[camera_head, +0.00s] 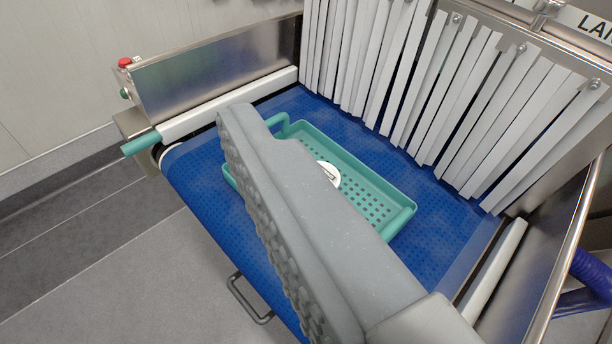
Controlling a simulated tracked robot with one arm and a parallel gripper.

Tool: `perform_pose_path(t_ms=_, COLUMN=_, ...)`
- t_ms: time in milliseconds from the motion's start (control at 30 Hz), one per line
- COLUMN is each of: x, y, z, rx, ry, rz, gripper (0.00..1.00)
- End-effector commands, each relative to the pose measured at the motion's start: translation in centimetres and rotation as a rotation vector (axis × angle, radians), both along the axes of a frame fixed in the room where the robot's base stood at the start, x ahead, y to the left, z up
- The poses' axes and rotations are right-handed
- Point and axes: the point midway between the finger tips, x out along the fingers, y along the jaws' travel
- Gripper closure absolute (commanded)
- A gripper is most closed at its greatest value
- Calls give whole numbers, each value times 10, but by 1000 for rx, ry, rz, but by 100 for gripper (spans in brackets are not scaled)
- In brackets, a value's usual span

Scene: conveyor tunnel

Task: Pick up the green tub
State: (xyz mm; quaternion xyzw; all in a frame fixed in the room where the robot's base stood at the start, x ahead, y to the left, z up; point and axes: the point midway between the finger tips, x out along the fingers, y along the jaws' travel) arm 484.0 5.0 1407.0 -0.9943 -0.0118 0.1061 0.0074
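The green tub (385,184) is a shallow teal tray with a perforated bottom and a raised loop handle at its far left end. It rests on the blue conveyor belt (195,185). A white round piece with dark marking (330,174) lies in it, partly covered. My gripper (238,118) shows as one large grey finger with a bumpy pad on its left side. This finger crosses in front of the tub and hides its near left part. The other finger does not show. I cannot tell whether the finger touches the tub.
White strip curtains (440,90) hang behind the tub at the tunnel mouth. A steel side housing (215,75) with a red button (125,62) stands at left. A steel rail (568,245) runs along the right. A dark handle (250,302) sticks out below the belt.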

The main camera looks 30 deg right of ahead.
Motion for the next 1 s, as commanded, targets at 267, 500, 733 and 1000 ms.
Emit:
perform_pose_path(t_ms=267, x=103, y=23, z=1, rx=198, ry=-89, rz=80, gripper=12)
perform_pose_path(t_ms=500, x=185, y=-5, z=-51, rx=364, ry=-137, rz=-102, gripper=12)
perform_pose_path(t_ms=733, x=203, y=-59, z=-157, rx=341, ry=-47, rz=-450, gripper=12)
perform_pose_path(t_ms=1000, x=151, y=-106, z=-257, rx=134, ry=126, rz=-771, gripper=12)
